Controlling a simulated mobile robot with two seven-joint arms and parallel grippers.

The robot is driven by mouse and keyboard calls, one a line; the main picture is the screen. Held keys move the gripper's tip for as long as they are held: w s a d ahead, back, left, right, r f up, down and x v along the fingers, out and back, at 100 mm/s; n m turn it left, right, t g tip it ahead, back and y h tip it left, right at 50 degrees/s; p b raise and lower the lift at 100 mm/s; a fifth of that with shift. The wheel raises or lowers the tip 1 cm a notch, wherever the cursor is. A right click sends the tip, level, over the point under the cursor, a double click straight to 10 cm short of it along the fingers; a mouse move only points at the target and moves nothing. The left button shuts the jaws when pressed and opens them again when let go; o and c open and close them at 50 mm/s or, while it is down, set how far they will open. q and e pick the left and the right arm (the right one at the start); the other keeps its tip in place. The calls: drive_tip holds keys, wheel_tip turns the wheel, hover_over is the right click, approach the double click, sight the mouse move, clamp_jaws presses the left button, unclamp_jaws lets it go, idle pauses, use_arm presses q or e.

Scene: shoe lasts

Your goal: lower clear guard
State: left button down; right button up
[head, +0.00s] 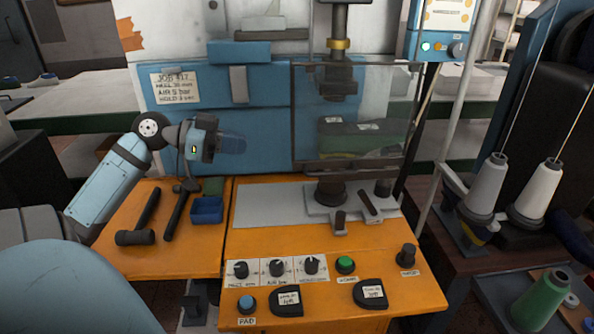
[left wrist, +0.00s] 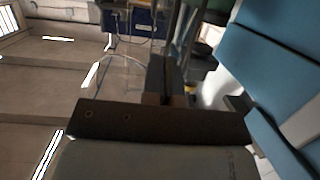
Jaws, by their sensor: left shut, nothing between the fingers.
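The clear guard (head: 385,112) is a see-through panel with a thin dark frame. It hangs upright in front of the press head, and its bottom edge is above the orange bench top. My right gripper is not in view.
Two hammers (head: 140,222) and a blue bin (head: 207,210) lie on the bench at left. Knobs (head: 277,268) and a green button (head: 345,264) line the front. Thread cones (head: 487,185) stand at right. The grey plate (head: 268,208) has bare room.

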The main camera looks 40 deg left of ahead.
use_arm(q)
drive_tip(key=f+x, duration=0.2)
drive_tip(key=x, duration=1)
drive_tip(key=shift+f+p, duration=0.4)
drive_tip(key=shift+f, duration=0.05)
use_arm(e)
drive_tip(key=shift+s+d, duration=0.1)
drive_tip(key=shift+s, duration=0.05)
use_arm(q)
drive_tip(key=shift+s+d, duration=0.1)
wheel_tip(320, 180, down, 2)
drive_tip(key=shift+f+b, duration=0.25)
drive_tip(key=shift+b, duration=0.65)
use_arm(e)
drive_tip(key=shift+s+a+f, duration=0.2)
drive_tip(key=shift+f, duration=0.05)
use_arm(q)
drive_tip(key=shift+d, duration=0.1)
